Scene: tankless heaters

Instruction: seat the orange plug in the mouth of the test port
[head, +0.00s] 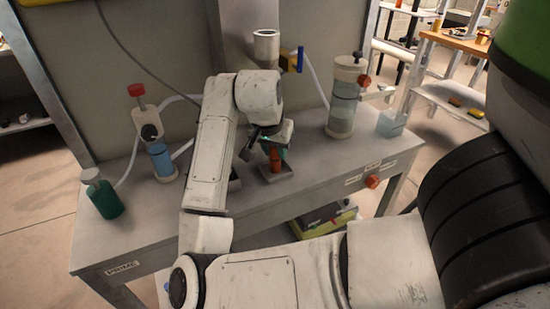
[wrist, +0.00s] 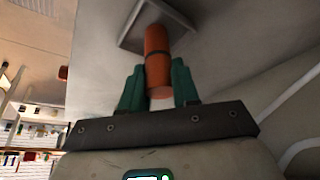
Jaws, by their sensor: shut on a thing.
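My gripper (wrist: 159,88) is shut on the orange plug (wrist: 157,52), with one green finger on each side of it. In the head view the plug (head: 276,160) is upright, partly covered by my gripper (head: 277,140). Its lower end is at a small grey square holder (head: 277,174) on the bench; I cannot tell whether it still rests in it. A white cup-like fitting with an open round top (head: 266,36) stands behind my arm; I cannot tell for sure that it is the test port.
A blue and yellow valve (head: 293,60) sits beside the white fitting. A clear cylinder (head: 343,105) stands to the right on the grey bench (head: 335,165). A blue container (head: 160,158) and a green bottle (head: 103,196) stand at the left. Hoses run along the back.

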